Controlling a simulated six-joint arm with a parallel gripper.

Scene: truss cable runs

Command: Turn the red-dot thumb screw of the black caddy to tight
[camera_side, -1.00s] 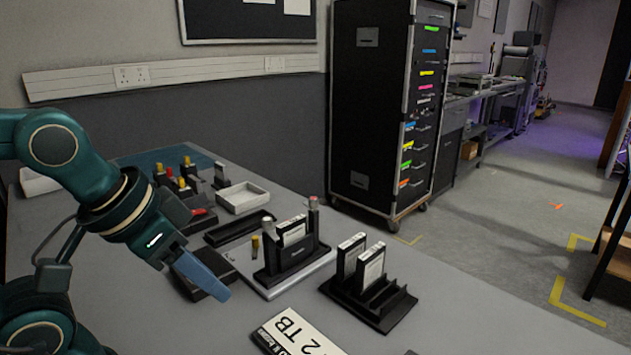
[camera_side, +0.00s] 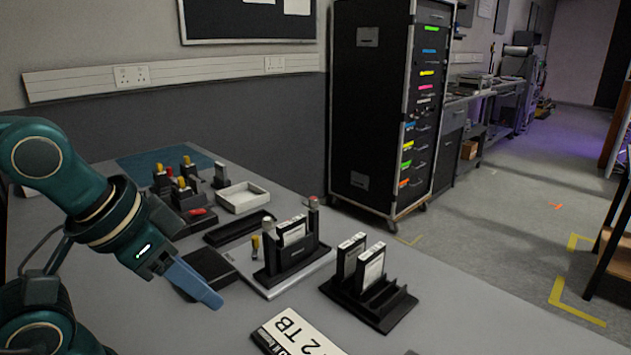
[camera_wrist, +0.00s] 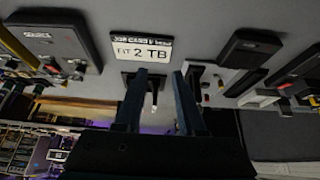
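The black caddy (camera_side: 290,262) stands upright on a pale plate (camera_side: 262,288) in the side view, with a drive (camera_side: 291,232) in it. The red-dot thumb screw (camera_side: 313,203) tops the post at its right end; another, pale-topped screw (camera_side: 267,227) is at the left end. How tight either is cannot be told. My gripper (camera_side: 215,300) is left of the caddy, apart from it, over the near side of the bench. In the wrist view its two fingers (camera_wrist: 158,105) are spread with nothing held between them. The red dot is not clear in that view.
A black rack (camera_side: 368,299) with two drives stands right of the caddy. A "2 TB" card (camera_side: 298,334) lies in front; it also shows in the wrist view (camera_wrist: 142,47). A white tray (camera_side: 242,197), a black tray (camera_side: 238,228) and several small screw-topped blocks (camera_side: 186,190) are behind.

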